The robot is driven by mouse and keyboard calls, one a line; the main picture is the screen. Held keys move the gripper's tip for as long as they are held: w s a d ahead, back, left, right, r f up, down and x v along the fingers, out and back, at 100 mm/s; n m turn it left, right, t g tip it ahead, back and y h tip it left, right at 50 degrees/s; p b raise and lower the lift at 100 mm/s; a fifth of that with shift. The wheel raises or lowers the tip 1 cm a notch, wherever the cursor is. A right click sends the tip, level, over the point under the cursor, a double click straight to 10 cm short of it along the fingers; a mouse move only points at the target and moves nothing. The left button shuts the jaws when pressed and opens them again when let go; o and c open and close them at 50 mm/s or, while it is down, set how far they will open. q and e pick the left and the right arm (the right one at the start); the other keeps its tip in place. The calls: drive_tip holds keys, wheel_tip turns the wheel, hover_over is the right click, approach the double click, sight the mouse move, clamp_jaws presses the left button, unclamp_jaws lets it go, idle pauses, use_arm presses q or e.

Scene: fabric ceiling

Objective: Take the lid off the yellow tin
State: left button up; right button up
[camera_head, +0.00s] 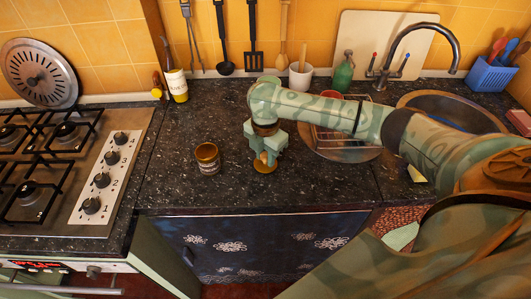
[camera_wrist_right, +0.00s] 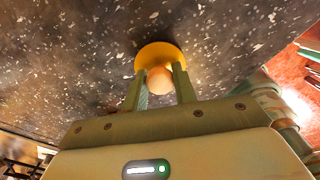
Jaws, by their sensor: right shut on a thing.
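The tin (camera_head: 207,159), a small round can with a yellow-brown rim and a pale label, stands upright on the dark counter. Its top looks open. The lid (camera_head: 264,167) is a yellow disc with a round pale knob, to the right of the tin and apart from it. My right gripper (camera_head: 265,156) points down and is shut on the lid's knob. In the right wrist view the two fingers (camera_wrist_right: 159,76) flank the knob, with the yellow lid (camera_wrist_right: 160,50) beyond them. I cannot tell whether the lid touches the counter. My left gripper is not in view.
A gas hob (camera_head: 60,165) lies at the left. A white-and-yellow cup (camera_head: 176,86), a white utensil pot (camera_head: 300,76) and a green bottle (camera_head: 343,74) stand along the back. The sink (camera_head: 455,108) is at the right. The counter between hob and tin is clear.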

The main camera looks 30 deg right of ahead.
drive_tip(key=shift+f, duration=0.2)
drive_tip(key=o, duration=1.6)
wheel_tip(320, 180, up, 7)
drive_tip(key=p, duration=0.9)
